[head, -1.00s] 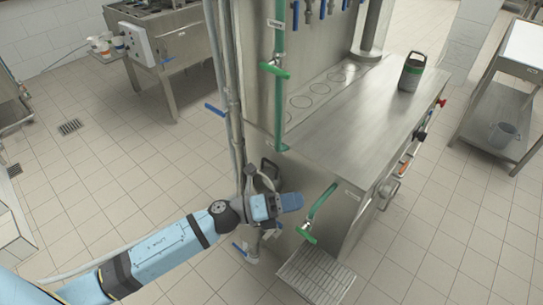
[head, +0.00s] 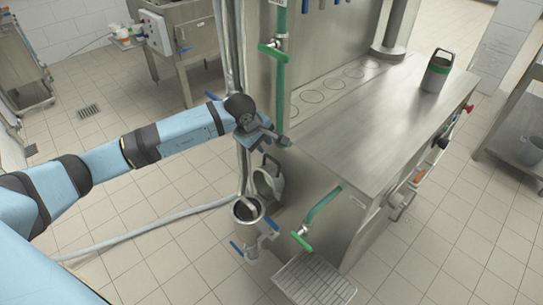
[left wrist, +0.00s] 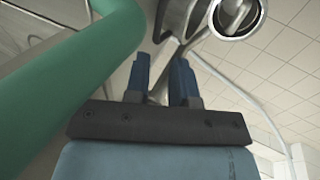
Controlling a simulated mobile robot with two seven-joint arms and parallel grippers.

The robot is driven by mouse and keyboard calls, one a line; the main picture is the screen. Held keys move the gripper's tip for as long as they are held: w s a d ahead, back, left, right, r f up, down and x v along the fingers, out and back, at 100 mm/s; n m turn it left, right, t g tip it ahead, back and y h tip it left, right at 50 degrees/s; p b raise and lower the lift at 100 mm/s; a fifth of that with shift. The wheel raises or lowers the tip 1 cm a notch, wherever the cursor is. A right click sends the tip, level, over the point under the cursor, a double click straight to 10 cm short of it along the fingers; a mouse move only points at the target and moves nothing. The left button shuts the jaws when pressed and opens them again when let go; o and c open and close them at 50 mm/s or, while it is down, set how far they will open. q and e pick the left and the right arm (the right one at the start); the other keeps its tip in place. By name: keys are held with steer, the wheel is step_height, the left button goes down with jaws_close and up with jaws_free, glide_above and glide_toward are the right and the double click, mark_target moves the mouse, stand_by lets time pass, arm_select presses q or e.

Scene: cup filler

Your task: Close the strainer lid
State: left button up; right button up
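The strainer (head: 248,213) is a metal cylinder on the pipe beside the machine, with its round top open. Its lid (head: 268,182), a round metal cover with a dark handle, stands swung up behind the opening, against the machine's side. My left gripper (head: 277,140) is above the lid, near the green pipe, and apart from the strainer. In the left wrist view its two blue fingers (left wrist: 162,78) stand apart with a gap between them. The strainer's round rim (left wrist: 238,14) shows beyond the fingers at the top. My right gripper is not in view.
A green vertical pipe (head: 281,95) runs close to my left gripper. A green-handled valve (head: 303,240) and a slatted step (head: 312,283) are at the machine's lower front.

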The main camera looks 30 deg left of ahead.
mark_target(273, 160)
arm_select(q)
steer(key=x, duration=0.9)
steer(key=shift+d, duration=0.1)
jaws_close()
